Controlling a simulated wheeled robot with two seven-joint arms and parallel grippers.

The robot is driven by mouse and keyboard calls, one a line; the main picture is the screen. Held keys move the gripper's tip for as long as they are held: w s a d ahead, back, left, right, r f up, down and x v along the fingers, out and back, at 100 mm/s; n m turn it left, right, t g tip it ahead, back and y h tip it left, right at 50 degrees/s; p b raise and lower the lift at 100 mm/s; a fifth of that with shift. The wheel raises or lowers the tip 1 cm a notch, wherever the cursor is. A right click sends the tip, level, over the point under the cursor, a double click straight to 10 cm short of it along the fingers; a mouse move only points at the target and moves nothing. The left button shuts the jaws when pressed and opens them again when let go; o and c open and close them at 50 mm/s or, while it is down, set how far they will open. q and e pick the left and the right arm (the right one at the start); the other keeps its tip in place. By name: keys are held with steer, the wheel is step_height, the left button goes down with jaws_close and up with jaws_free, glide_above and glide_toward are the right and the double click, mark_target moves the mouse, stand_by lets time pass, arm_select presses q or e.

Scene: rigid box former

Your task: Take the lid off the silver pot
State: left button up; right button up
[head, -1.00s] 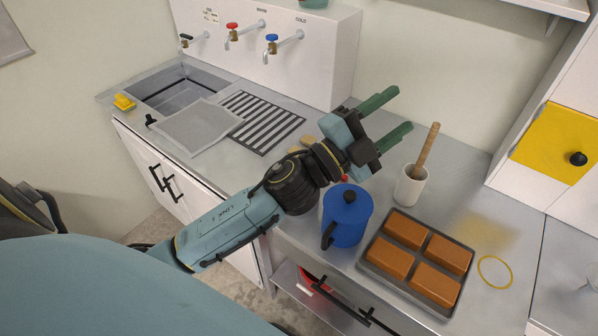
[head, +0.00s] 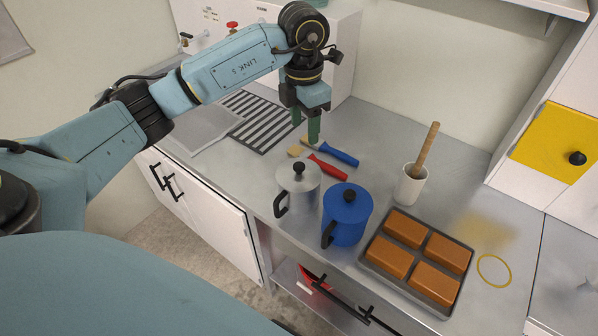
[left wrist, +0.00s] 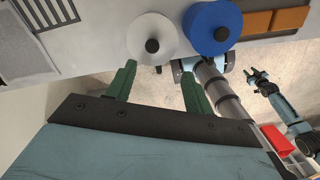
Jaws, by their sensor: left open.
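The silver pot (head: 297,203) stands on the counter with its lid (head: 297,177) on; the lid has a black knob, and the pot a black handle at its left. In the left wrist view the lid (left wrist: 140,30) shows from above, just beyond the fingertips. My left gripper (head: 306,130) is open and empty, its green fingers pointing down above the counter, behind the pot in the picture and apart from it. Both fingers also show in the left wrist view (left wrist: 158,76). My right gripper (left wrist: 258,80) seems to show small there; its jaws are unclear.
A blue pot (head: 348,222) stands close at the silver pot's right. Red (head: 328,168) and blue (head: 336,153) handled utensils lie behind. A tray of brown blocks (head: 368,263) and a white crock (head: 410,188) with a wooden stick stand right. A drying rack (head: 262,118) lies left.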

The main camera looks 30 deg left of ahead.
arm_select(q)
glide_above(299, 165)
steer(key=f, duration=0.8)
steer(key=shift+d+p, duration=0.3)
steer(key=shift+p, duration=0.1)
steer(key=f, duration=0.3)
steer(key=f+p, duration=0.1)
steer(key=f, duration=0.1)
steer(key=shift+a+f, duration=0.1)
steer(key=shift+a, duration=0.15)
steer(key=c, duration=1.1)
